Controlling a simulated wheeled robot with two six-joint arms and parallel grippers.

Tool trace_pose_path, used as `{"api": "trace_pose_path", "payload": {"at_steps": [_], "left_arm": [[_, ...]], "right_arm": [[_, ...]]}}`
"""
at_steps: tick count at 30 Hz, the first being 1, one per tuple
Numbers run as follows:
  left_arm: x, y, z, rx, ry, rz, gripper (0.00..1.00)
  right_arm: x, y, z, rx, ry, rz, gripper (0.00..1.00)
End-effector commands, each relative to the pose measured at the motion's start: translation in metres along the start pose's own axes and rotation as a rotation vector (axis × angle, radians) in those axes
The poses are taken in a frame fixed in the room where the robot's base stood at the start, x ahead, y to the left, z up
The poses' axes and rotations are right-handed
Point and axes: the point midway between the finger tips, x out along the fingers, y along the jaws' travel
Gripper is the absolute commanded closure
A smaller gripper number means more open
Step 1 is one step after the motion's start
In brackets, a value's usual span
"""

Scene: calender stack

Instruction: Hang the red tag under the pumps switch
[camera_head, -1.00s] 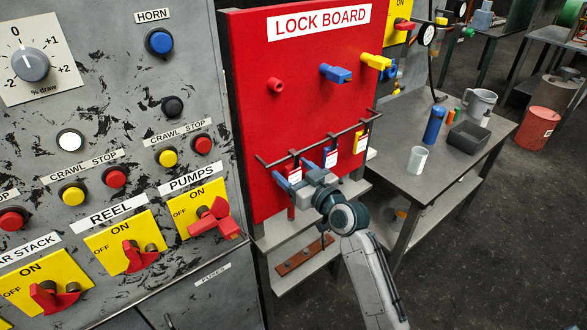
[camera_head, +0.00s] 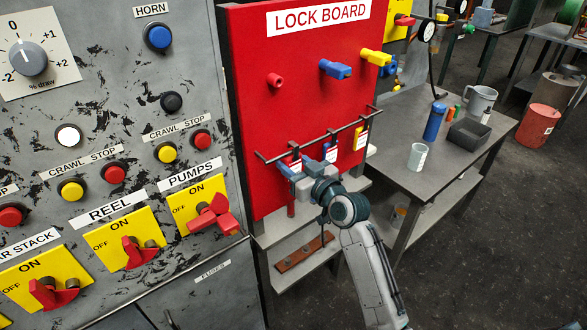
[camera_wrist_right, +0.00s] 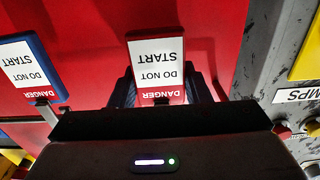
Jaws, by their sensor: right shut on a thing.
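The red tag (camera_head: 295,166) hangs at the left end of the dark rail (camera_head: 318,138) on the red lock board. My right gripper (camera_head: 292,177) is at this tag and covers part of it. In the right wrist view, the red tag (camera_wrist_right: 156,65) with its white "DO NOT START" label stands upside down between the fingers, which are shut on it. The pumps switch (camera_head: 200,207) is on the grey panel, left of the gripper, with a red handle and a red block on its yellow plate. My left gripper is not in view.
A blue tag (camera_head: 331,153) and a yellow tag (camera_head: 361,137) hang farther right on the rail. Blue (camera_head: 335,69) and yellow (camera_head: 375,57) blocks stick out above. A bench (camera_head: 400,175) with cups stands at right. Clear space separates gripper and panel.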

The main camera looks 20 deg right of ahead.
Motion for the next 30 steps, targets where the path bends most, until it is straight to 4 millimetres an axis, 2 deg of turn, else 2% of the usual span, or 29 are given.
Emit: {"api": "trace_pose_path", "payload": {"at_steps": [5,8,12,18,24,30], "left_arm": [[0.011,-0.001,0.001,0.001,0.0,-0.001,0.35],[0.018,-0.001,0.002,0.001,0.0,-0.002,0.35],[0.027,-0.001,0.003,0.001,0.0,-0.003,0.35],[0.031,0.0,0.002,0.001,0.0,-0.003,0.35],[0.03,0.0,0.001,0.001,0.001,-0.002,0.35],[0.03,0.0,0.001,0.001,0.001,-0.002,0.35]], "right_arm": [[-0.029,0.0,0.001,-0.006,0.0,0.001,0.79],[-0.056,0.001,0.002,-0.007,0.0,0.0,0.79],[-0.102,0.0,0.002,-0.01,-0.003,-0.001,0.79],[-0.146,0.0,0.0,-0.009,-0.002,-0.001,0.79],[-0.17,0.001,-0.002,-0.005,-0.002,0.002,0.79],[-0.179,0.0,-0.002,-0.001,0.001,0.0,0.79]]}}
